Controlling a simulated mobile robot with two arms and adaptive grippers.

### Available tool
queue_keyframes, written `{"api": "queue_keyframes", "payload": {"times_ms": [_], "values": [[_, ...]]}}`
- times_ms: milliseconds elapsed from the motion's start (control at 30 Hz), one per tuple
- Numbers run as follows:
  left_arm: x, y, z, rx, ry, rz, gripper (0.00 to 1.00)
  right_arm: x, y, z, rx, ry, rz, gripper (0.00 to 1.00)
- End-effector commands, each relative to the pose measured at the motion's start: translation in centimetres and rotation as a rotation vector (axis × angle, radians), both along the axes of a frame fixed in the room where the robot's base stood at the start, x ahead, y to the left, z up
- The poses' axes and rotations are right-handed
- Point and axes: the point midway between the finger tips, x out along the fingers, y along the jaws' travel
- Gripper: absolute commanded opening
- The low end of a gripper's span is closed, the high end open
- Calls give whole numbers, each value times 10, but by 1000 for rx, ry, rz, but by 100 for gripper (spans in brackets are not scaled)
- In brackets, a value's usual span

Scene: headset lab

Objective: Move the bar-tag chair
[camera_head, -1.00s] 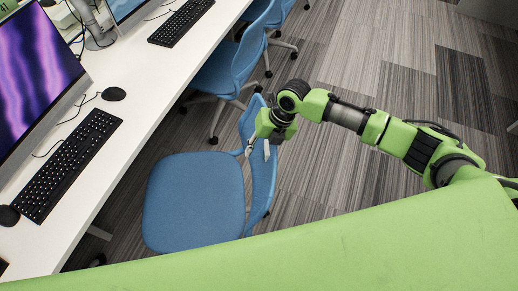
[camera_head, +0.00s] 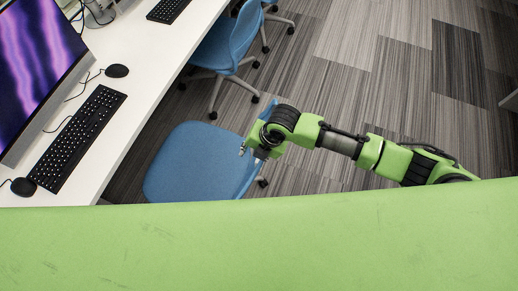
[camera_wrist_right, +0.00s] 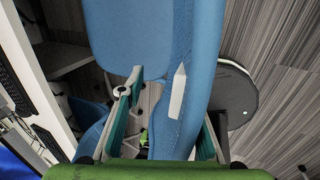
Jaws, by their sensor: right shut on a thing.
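The blue chair (camera_head: 195,165) stands on the floor beside the white desk, its seat facing the desk in the head view. My right gripper (camera_head: 252,150) is at its backrest, which my arm partly hides. In the right wrist view, my right gripper (camera_wrist_right: 170,118) has one finger on each side of the blue backrest (camera_wrist_right: 203,50) and is shut on it. A white bar-shaped tag (camera_wrist_right: 178,92) shows on the backrest between the fingers. The chair's near side is hidden behind my green body in the head view. My left gripper is not in view.
The white desk (camera_head: 135,95) along the left carries a monitor (camera_head: 35,70), a keyboard (camera_head: 78,140) and a mouse (camera_head: 117,71). Another blue chair (camera_head: 228,45) stands farther along the desk. Open carpet floor (camera_head: 385,75) lies to the right.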

Motion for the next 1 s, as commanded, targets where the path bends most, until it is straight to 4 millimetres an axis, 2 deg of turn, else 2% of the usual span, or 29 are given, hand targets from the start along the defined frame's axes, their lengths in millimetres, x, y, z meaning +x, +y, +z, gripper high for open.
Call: {"api": "queue_keyframes", "payload": {"times_ms": [133,167,200,233,667,833,1000], "values": [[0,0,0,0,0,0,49,-1,0,0,1,5,2,0],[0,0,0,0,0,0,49,-1,0,0,1,5,2,35],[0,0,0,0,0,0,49,-1,0,0,1,5,2,45],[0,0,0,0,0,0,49,-1,0,0,1,5,2,50],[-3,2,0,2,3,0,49,0,-1,6,3,0,2,50],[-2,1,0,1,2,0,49,-3,-9,29,4,-1,1,50],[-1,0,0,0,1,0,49,-8,-19,63,3,-3,3,50]]}}
